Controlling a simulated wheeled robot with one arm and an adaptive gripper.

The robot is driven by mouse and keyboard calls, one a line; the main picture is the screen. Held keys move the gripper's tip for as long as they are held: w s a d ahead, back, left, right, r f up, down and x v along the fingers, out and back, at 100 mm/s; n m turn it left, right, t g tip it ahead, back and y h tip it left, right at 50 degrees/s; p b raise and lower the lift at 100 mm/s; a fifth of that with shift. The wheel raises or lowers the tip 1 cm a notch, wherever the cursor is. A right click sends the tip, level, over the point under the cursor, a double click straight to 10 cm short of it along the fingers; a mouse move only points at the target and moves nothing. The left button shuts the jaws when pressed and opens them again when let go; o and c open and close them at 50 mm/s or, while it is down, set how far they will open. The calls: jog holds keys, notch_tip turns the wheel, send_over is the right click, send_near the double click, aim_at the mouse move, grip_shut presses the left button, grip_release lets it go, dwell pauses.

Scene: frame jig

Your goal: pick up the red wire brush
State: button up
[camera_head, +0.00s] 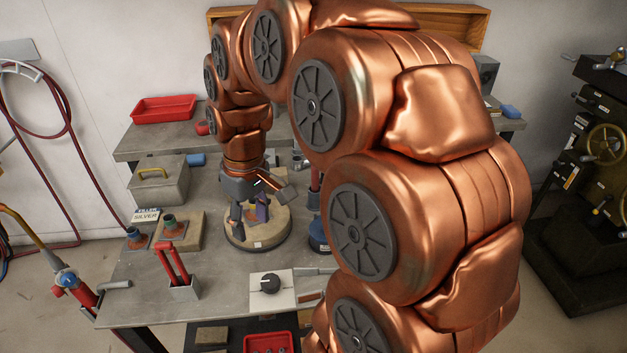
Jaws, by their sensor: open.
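My gripper (248,214) points down over a round tan-topped stand (272,238) in the middle of the workbench. Its fingers are spread apart. A small purplish piece shows by the right finger; I cannot tell whether they touch. A slim reddish piece (268,181) with a grey block at its end shows just right of the gripper, partly hidden by it. I cannot tell whether this is the red wire brush. A red two-armed tool (171,262) stands in a grey holder at the front left, clearly apart from my gripper.
On the grey workbench (215,290) are a metal box with yellow handle (158,181), a silver sign (146,214), a white plate with black knob (270,286) and blue items. A red tray (163,109) sits on the back shelf. My arm hides the bench's right side.

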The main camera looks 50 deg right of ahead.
jog(key=w+d+t, duration=0.1)
jog(key=w+d, duration=0.5)
jog(key=d, duration=0.6)
jog(key=t, duration=0.1)
send_over(314, 173)
jog(key=shift+d+f+h, duration=0.3)
jog(key=shift+d, duration=0.15)
jog(key=shift+d+f, duration=0.15)
jog(key=shift+f, duration=0.35)
jog(key=shift+w+f+p, duration=0.15)
jog(key=shift+f+p, duration=0.7)
jog(key=shift+f, duration=0.6)
jog(key=shift+w+f+p, duration=0.15)
jog(key=shift+f+p, duration=0.15)
jog(key=shift+f, duration=0.65)
jog(key=shift+w+f+p, duration=0.15)
jog(key=shift+f+p, duration=0.15)
jog(key=shift+f, duration=0.65)
grip_shut()
